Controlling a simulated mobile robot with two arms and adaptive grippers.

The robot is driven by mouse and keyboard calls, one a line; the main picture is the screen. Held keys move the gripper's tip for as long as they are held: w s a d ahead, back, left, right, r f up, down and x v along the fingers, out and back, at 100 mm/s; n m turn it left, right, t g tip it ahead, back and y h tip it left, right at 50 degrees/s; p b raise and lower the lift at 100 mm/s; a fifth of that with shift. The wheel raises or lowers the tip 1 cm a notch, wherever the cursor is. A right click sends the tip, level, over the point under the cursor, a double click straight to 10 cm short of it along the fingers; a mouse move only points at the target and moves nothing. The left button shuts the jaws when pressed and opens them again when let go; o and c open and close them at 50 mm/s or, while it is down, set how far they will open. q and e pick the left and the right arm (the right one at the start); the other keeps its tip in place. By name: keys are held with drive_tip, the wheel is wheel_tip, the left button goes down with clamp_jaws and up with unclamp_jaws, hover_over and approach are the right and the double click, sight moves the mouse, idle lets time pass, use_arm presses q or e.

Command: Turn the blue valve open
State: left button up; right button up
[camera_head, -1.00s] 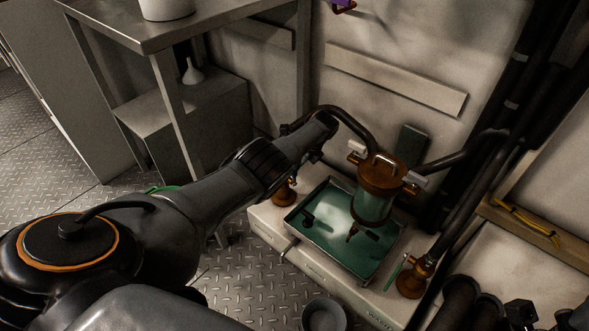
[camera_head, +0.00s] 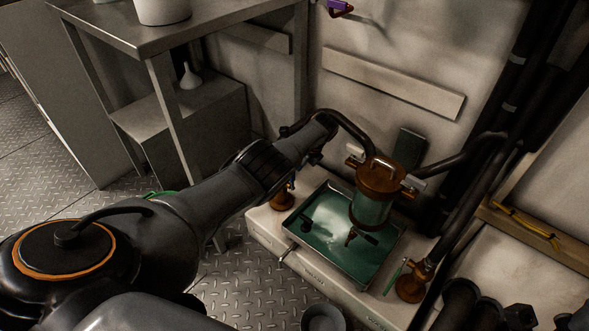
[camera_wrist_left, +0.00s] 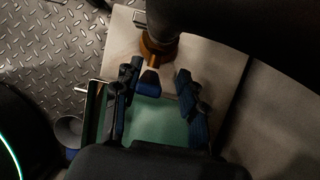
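The blue valve handle (camera_wrist_left: 148,84) sits on a brass fitting (camera_wrist_left: 158,52) above the tray in the left wrist view. My left gripper (camera_wrist_left: 158,92) is open, with one finger on each side of the handle. The left finger is close to it; a gap shows on the right, and I cannot tell whether either touches. My right gripper is not in view.
A metal tray (camera_head: 283,220) of green liquid sits on a pale base. A brass-capped glass cylinder (camera_head: 380,178) stands over it, joined to black hoses. Another brass valve (camera_head: 412,280) is at right. A steel table (camera_head: 150,42) stands at left; a grey bucket (camera_head: 322,318) is in front.

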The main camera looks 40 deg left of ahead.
use_arm(q)
drive_tip(key=v, duration=1.1)
drive_tip(key=shift+d+r, duration=0.15)
drive_tip(key=shift+r, duration=0.25)
